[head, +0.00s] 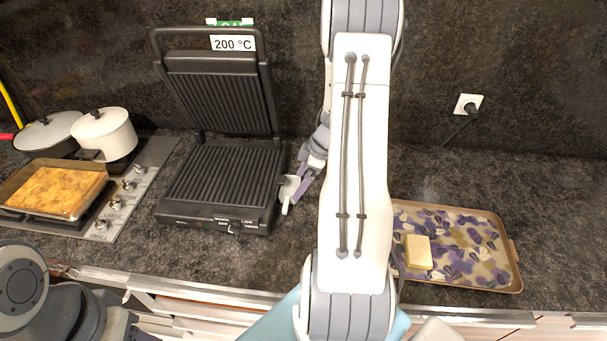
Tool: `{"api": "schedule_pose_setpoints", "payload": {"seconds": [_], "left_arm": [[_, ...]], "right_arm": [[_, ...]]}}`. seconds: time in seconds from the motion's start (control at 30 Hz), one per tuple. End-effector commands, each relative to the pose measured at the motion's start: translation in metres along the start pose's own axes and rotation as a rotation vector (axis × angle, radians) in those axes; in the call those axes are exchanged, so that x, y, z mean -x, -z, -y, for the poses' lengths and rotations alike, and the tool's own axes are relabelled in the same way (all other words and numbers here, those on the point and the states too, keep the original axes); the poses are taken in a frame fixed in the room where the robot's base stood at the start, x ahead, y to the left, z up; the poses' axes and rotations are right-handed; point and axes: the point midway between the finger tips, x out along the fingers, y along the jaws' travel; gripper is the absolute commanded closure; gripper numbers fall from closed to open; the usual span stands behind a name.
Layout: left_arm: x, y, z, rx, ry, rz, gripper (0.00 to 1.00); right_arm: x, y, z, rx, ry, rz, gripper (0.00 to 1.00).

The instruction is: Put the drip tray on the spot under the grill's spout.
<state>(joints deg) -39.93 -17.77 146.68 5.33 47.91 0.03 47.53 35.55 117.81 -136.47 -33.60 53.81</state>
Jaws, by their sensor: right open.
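The black grill (225,175) stands open on the counter, its ribbed lid raised and a "200 °C" sign above it. A small pale piece (290,189), which looks like the drip tray, is at the grill's right side, low near the counter. My right gripper (299,186) is open at this piece, its fingers close beside it. I cannot tell whether they touch it. The spout and the spot under it are not clear from here. My left arm shows at the lower left; its fingers are not in view.
A patterned tray (506,246) with a yellowish block (418,251) lies at right. My right arm hides the middle counter.

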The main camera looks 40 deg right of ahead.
Motion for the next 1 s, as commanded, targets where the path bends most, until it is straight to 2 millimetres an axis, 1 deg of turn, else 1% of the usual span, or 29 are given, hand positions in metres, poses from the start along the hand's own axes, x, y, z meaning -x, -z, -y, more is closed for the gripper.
{"api": "schedule_pose_setpoints", "payload": {"seconds": [0.03, 0.2, 0.37, 0.47, 0.57, 0.6, 0.67, 0.7, 0.77, 0.8, 0.87, 0.9, 0.97, 1.0], "left_arm": [[0.001, 0.000, 0.000, 0.000, 0.000, 0.000, 0.50], [0.001, 0.000, 0.000, 0.000, 0.000, 0.000, 0.50], [0.001, 0.000, 0.000, 0.000, 0.000, 0.000, 0.50], [0.001, 0.000, 0.000, 0.000, 0.000, 0.000, 0.50], [0.001, 0.000, 0.000, 0.000, 0.000, 0.000, 0.50], [0.001, 0.000, 0.000, 0.000, 0.000, 0.000, 0.50], [0.001, 0.000, 0.000, 0.000, 0.000, 0.000, 0.50], [0.001, 0.000, 0.000, 0.000, 0.000, 0.000, 0.50], [0.001, 0.000, 0.000, 0.000, 0.000, 0.000, 0.50], [0.001, 0.000, 0.000, 0.000, 0.000, 0.000, 0.50], [0.001, 0.000, 0.000, 0.000, 0.000, 0.000, 0.50], [0.001, 0.000, 0.000, 0.000, 0.000, 0.000, 0.50], [0.001, 0.000, 0.000, 0.000, 0.000, 0.000, 0.50], [0.001, 0.000, 0.000, 0.000, 0.000, 0.000, 0.50]], "right_arm": [[0.009, 0.000, -0.001, 0.000, -0.003, -0.001, 0.00], [0.022, 0.000, 0.000, -0.001, 0.000, -0.001, 0.00], [0.024, 0.000, 0.000, 0.000, 0.001, 0.000, 0.00], [0.024, 0.011, -0.003, 0.010, -0.022, -0.006, 0.00], [0.025, 0.050, -0.012, 0.038, -0.106, -0.028, 0.00], [0.027, 0.072, -0.015, 0.050, -0.156, -0.040, 0.00], [0.032, 0.111, -0.017, 0.068, -0.242, -0.061, 0.00], [0.036, 0.137, -0.016, 0.074, -0.300, -0.072, 0.00], [0.044, 0.172, -0.009, 0.072, -0.380, -0.085, 0.00], [0.050, 0.191, 0.000, 0.065, -0.424, -0.089, 0.00], [0.058, 0.214, 0.017, 0.047, -0.476, -0.089, 0.00], [0.062, 0.226, 0.032, 0.029, -0.499, -0.085, 0.00], [0.068, 0.239, 0.059, 0.002, -0.518, -0.071, 0.00], [0.071, 0.244, 0.079, -0.019, -0.518, -0.056, 0.00]]}}
